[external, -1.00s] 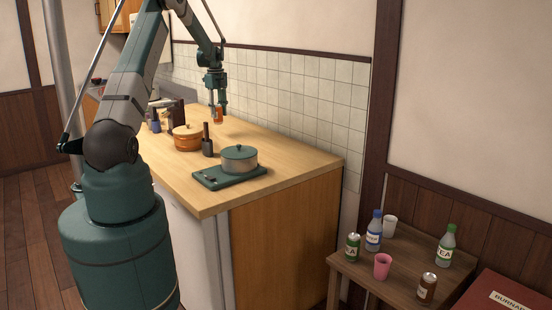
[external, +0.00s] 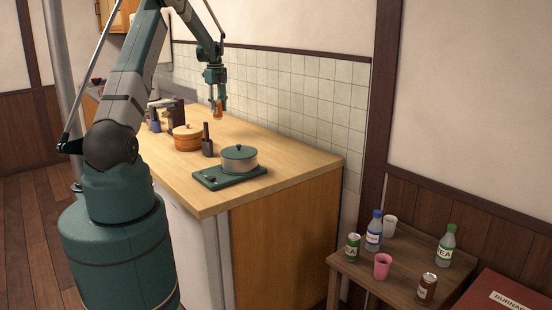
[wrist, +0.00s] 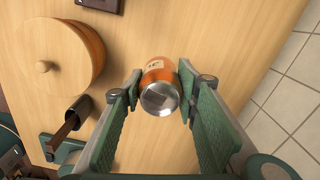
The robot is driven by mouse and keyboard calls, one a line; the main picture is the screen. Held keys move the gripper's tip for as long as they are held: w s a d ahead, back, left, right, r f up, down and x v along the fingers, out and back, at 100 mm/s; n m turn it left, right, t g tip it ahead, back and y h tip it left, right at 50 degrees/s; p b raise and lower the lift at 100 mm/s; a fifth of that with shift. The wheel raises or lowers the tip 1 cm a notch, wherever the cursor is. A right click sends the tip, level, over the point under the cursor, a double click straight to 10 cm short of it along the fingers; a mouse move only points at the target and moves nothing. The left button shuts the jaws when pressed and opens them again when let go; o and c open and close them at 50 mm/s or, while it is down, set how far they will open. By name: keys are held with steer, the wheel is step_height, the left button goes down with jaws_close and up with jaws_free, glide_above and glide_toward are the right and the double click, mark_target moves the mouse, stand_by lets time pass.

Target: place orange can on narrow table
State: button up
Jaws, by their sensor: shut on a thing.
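The orange can (external: 216,108) is between the fingers of my gripper (external: 218,104), held above the far part of the wooden counter. In the wrist view the can (wrist: 160,90) shows its silver end and orange side, and the pads of my gripper (wrist: 160,97) close on it from both sides. A small dark wooden table (external: 408,262) stands low at the right, apart from the counter. I cannot tell whether this is the narrow table.
An orange pot (external: 187,140), a dark pestle-like tool in a cup (external: 207,147) and a grey pot (external: 239,160) on a green burner stand on the counter (external: 285,165). The small table holds a green can (external: 353,247), bottles, cups and a brown can (external: 427,288). A tiled wall borders the counter.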

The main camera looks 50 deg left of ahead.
stand_by(0.3)
